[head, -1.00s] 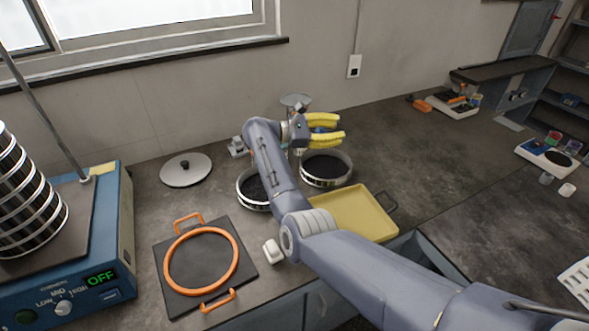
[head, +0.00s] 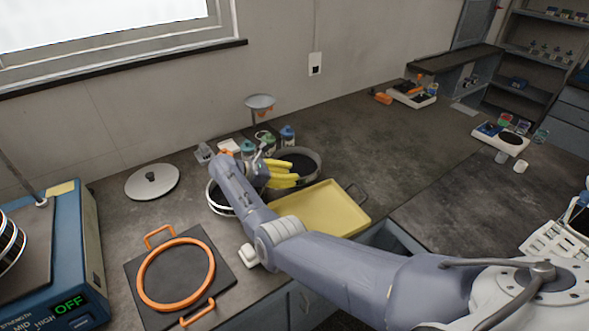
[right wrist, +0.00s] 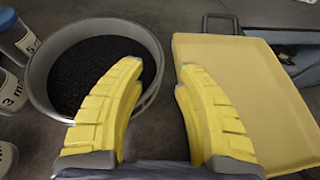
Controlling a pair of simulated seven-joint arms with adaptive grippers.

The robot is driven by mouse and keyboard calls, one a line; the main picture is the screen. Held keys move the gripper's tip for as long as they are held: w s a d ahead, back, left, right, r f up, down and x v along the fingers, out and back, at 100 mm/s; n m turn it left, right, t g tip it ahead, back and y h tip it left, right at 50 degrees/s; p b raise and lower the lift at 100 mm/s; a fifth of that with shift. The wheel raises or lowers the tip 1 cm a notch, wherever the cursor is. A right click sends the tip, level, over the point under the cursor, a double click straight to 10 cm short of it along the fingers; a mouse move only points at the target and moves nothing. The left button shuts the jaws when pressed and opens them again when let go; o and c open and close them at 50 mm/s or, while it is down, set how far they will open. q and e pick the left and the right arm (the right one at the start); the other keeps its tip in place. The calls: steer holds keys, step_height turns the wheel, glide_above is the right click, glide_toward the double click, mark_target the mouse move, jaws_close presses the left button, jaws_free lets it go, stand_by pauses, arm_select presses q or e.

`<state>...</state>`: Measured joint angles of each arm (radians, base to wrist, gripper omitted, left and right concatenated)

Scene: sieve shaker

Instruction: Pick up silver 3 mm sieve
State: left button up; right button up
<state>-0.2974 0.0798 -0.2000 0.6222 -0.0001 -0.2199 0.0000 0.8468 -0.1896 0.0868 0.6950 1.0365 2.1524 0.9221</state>
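A silver round sieve (head: 318,158) with dark contents stands on the bench, behind the yellow tray. In the right wrist view this silver sieve (right wrist: 36,75) lies at the upper left, its lower right edge partly hidden by a yellow finger. A second silver sieve (head: 214,200) stands nearer and left, mostly hidden by my right arm. No size mark is readable on either sieve. My right gripper (head: 284,173) is over the bench by the first sieve. Its yellow fingers (right wrist: 157,78) are spread and empty, between sieve and tray. My left gripper is out of view.
The yellow tray (head: 335,205) lies right of the gripper. Several capped bottles (head: 288,136) and a funnel stand behind; one bottle label (right wrist: 12,90) reads 3 mm. A grey lid (head: 140,184) and an orange ring plate (head: 222,247) lie left. The blue shaker (head: 88,262) is far left.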

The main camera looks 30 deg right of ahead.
mark_target(309, 177)
steer(key=shift+x, duration=3.55)
steer(key=shift+s+d+f, duration=0.15)
steer(key=shift+d+f, duration=0.25)
steer(key=shift+d, duration=0.05)
steer(key=shift+s+d+f, duration=0.1)
steer(key=shift+s+f, duration=0.05)
steer(key=shift+f, duration=0.1)
steer(key=shift+d, duration=0.15)
steer(key=c, duration=0.6)
jaws_close()
steer(key=shift+r, duration=0.15)
steer(key=shift+w+r, duration=0.15)
steer(key=shift+w, duration=0.1)
